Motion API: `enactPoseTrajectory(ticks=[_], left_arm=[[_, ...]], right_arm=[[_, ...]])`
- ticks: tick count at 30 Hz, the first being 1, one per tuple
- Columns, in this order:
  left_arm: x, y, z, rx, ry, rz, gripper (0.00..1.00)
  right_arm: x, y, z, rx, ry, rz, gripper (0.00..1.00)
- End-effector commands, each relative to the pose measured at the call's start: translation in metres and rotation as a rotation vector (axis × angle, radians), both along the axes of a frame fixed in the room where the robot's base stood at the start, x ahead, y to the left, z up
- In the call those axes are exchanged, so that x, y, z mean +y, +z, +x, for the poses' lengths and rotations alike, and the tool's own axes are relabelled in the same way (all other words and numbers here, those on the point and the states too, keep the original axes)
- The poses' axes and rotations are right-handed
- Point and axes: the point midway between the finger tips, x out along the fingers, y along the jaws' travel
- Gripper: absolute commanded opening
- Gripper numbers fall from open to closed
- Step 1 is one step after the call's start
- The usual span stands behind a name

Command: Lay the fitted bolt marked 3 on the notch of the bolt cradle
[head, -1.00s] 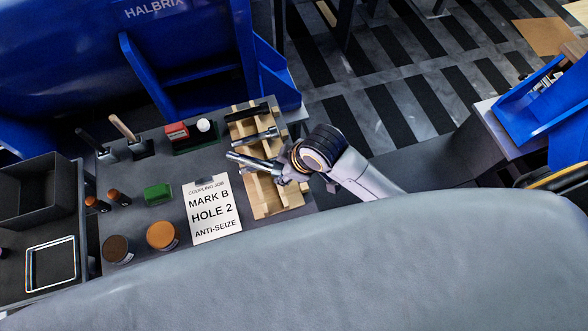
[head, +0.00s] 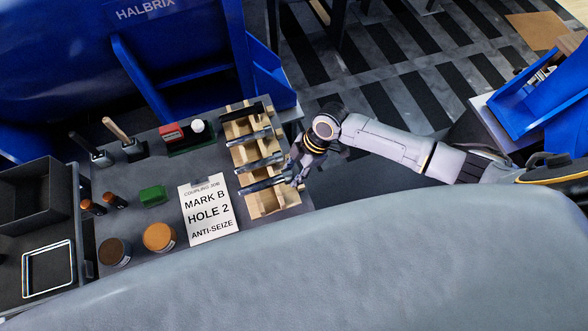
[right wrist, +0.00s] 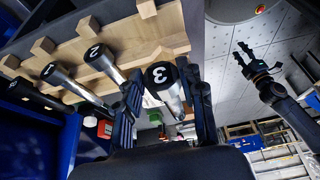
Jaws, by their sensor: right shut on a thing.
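The bolt marked 3 (right wrist: 160,76) is silver with a black numbered head. My right gripper (right wrist: 162,90) is shut on it in the right wrist view. In the head view this bolt (head: 258,185) lies across the near part of the wooden bolt cradle (head: 267,204), roughly parallel to the other bolts, with my right gripper (head: 294,178) at its right end. Whether it touches the notch is unclear. The bolts marked 1 (right wrist: 50,71) and 2 (right wrist: 96,54) rest in the cradle beside it. My left gripper (right wrist: 241,55) shows open and empty in the right wrist view.
A black-headed piece (head: 243,112) lies at the cradle's far end. A blue machine guard (head: 170,70) stands behind the table.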

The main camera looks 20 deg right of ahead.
Motion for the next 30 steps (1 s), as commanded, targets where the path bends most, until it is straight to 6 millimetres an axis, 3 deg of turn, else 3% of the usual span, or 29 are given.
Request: enactPoseTrajectory(ticks=[4,30], left_arm=[[-0.001,0.004,-0.006,0.009,-0.001,0.0,0.4],[-0.005,-0.048,-0.007,0.01,-0.004,-0.006,0.4]], right_arm=[[-0.002,0.002,0.001,-0.002,-0.012,0.005,0.0],[-0.001,-0.066,0.001,-0.002,-0.01,0.006,0.0]])
